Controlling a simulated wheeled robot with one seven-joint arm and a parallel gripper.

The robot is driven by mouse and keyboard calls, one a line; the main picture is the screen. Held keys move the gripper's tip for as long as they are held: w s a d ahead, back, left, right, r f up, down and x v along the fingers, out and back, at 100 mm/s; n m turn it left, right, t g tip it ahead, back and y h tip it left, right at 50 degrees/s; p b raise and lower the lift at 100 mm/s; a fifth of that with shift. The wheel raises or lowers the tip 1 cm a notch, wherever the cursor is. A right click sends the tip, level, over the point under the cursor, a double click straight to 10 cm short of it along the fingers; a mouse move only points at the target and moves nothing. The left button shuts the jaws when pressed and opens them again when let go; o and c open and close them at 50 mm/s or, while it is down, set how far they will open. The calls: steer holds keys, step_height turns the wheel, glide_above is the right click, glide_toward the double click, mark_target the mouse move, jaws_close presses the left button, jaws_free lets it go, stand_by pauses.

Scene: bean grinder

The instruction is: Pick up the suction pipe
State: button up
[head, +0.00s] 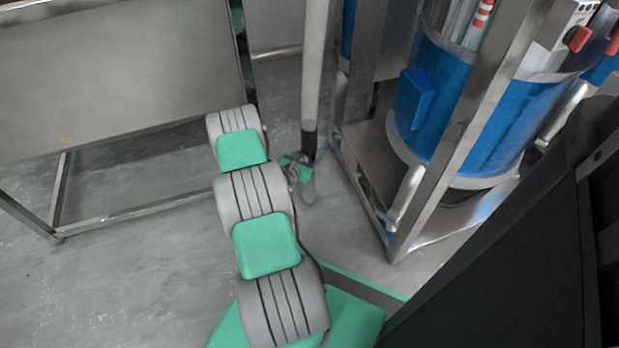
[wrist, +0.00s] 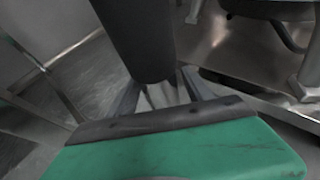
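The suction pipe (head: 313,70) stands nearly upright in the head view, a long pale tube with a dark section low down and a grey lower end near the floor. My gripper (head: 302,168) is at the pipe's lower part, beside and just below the dark section. In the wrist view the dark section of the pipe (wrist: 143,38) comes down from the top, in front of my gripper (wrist: 163,95). The fingers show to either side of the pipe. Whether they press on it is hidden by the pipe and too small to tell.
A steel frame (head: 470,110) with a blue-filled clear tank (head: 485,130) stands close on the right. A steel table (head: 110,80) with open legs stands on the left. Grey floor (head: 130,265) is clear at the lower left. A dark panel fills the lower right.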

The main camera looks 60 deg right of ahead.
jaws_close()
stand_by(0.4)
steer(key=shift+r, duration=0.1)
stand_by(0.3)
